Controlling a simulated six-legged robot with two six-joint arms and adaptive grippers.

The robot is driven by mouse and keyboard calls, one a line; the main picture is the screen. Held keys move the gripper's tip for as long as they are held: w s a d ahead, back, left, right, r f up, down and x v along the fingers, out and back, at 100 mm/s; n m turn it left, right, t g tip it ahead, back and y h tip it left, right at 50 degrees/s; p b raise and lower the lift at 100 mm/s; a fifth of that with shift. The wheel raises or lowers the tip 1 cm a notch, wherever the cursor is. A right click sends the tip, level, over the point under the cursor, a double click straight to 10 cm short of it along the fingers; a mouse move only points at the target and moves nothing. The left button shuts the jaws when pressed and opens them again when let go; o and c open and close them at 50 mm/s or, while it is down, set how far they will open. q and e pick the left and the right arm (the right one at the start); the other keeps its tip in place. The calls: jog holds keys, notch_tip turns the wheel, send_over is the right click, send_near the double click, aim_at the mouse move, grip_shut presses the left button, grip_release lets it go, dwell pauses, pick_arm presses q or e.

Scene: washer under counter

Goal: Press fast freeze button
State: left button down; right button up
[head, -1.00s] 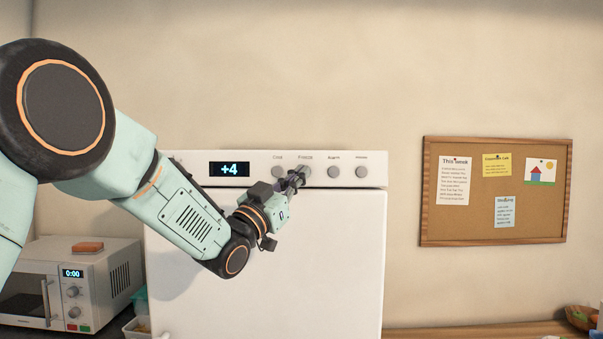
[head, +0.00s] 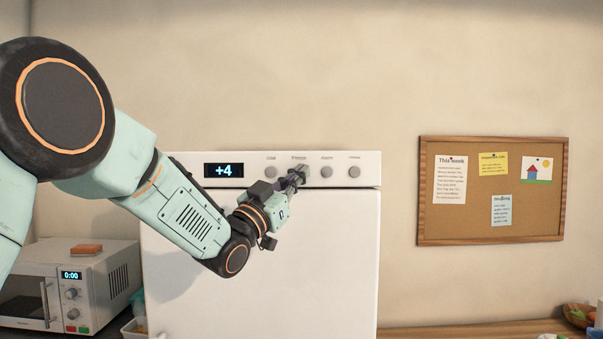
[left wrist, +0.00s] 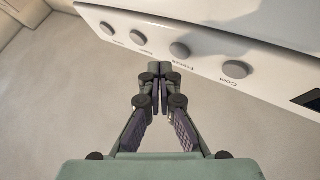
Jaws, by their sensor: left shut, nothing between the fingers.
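The white freezer's control panel (head: 220,156) carries a display reading +4 and a row of round grey buttons. The button labelled Freeze (left wrist: 179,50) is second from the display, between Cool (left wrist: 236,69) and Alarm (head: 326,172). My left gripper (head: 299,173) is shut and empty, its tip over the Freeze button in the head view and partly hiding it. In the left wrist view the closed fingertips (left wrist: 158,72) appear just below and left of the Freeze button. Whether they touch the panel is unclear. My right gripper is not in view.
A microwave (head: 100,262) with an orange-brown block (head: 86,248) on top stands at the left. A cork board (head: 490,220) hangs on the wall at right. A wooden counter (head: 470,332) with a bowl (head: 578,315) is at lower right. The freezer door (head: 320,270) is closed.

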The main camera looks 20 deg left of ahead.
pick_arm(q)
jog(key=shift+w+a+f, duration=0.15)
jog(key=shift+w+a, duration=0.05)
jog(key=shift+a, duration=0.4)
jog(key=shift+w+d, duration=0.15)
jog(key=shift+w, duration=0.2)
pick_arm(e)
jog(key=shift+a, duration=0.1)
pick_arm(q)
jog(key=shift+s+d+b, duration=0.35)
jog(key=shift+s+b, duration=0.05)
jog(key=shift+s, duration=0.1)
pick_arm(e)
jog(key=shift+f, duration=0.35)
pick_arm(q)
jog(key=shift+a, duration=0.1)
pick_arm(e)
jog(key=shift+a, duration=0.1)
